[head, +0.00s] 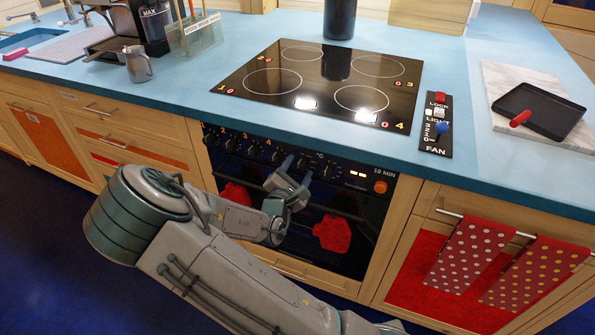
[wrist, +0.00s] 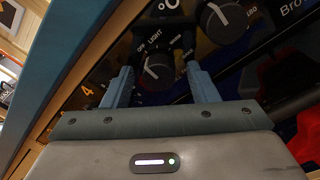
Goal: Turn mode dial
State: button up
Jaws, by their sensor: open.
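The mode dial (wrist: 157,70) is a round black knob with a pale pointer line, marked OFF and LIGHT, on the oven's black control panel. In the wrist view it appears between the two fingers of my gripper (wrist: 158,76). The fingers are open, one on each side of the dial. I cannot tell whether either finger touches it. In the head view my gripper (head: 291,183) is in front of the oven, just below the knob row, and partly covers the panel there.
A second dial (wrist: 226,20), marked in degrees, sits beside it. The oven door (head: 345,235) with red mitts lies below. The hob (head: 320,85) is above on the blue worktop (head: 215,60). Spotted red towels (head: 470,255) hang from a rail at right.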

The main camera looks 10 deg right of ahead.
jog(key=c, duration=1)
jog(key=shift+o, duration=0.2)
